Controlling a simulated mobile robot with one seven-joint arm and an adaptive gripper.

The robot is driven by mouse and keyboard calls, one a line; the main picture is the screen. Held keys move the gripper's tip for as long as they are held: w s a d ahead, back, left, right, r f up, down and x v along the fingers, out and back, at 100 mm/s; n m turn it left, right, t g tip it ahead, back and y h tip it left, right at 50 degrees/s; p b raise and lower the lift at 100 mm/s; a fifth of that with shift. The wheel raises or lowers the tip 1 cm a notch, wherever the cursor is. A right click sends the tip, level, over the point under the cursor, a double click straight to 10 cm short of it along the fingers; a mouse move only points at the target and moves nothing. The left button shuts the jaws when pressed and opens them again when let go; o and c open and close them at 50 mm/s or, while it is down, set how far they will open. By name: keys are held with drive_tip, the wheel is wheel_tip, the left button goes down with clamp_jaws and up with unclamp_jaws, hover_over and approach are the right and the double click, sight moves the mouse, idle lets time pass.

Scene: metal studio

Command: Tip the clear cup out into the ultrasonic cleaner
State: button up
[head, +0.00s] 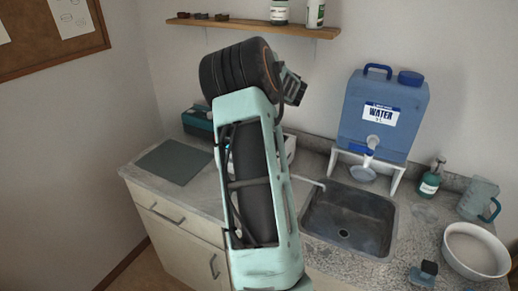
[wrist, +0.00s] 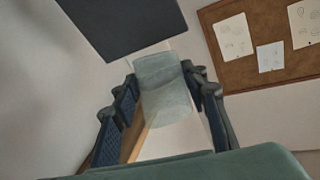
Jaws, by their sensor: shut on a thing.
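In the wrist view my gripper (wrist: 165,95) is shut on the clear cup (wrist: 163,82), a pale grey-green see-through vessel between the two pairs of dark fingers. I cannot tell whether it holds anything. In the head view my arm stands raised in the middle, and the fingers and cup are hidden. A white box-like thing (head: 291,148) shows partly behind my arm on the counter; it may be the ultrasonic cleaner, but most of it is hidden.
A grey mat (head: 175,162) and a dark teal box (head: 197,122) are left of my arm. Right are a sink (head: 349,220), blue water tank (head: 383,112), soap bottle (head: 430,180), clear jug (head: 477,197) and white bowl (head: 474,250). A wooden shelf (head: 250,27) hangs above.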

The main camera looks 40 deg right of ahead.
wheel_tip(320, 180, down, 9)
drive_tip(key=s+d+m+t+b, duration=0.1)
drive_tip(key=t+b, duration=0.4)
drive_tip(key=b, duration=1)
drive_tip(key=shift+s+d+m+h, duration=0.2)
drive_tip(key=shift+s+m+h, duration=0.3)
drive_tip(key=shift+m, duration=0.9)
drive_tip(key=shift+r, duration=0.25)
drive_tip(key=shift+d+r+m+t+h+p, duration=0.1)
drive_tip(key=shift+r+m+t+h+p, duration=0.75)
drive_tip(key=shift+r, duration=0.6)
drive_tip(key=shift+r+m+t+h+p, duration=0.3)
drive_tip(key=shift+r+m+t+h, duration=0.3)
drive_tip(key=shift+r+m, duration=0.7)
drive_tip(key=shift+r+h, duration=0.2)
drive_tip(key=shift+h, duration=0.05)
drive_tip(key=shift+w+a+r+m+h+p, duration=0.3)
drive_tip(key=shift+r+m+h+p, duration=0.25)
drive_tip(key=shift+m+h, duration=0.15)
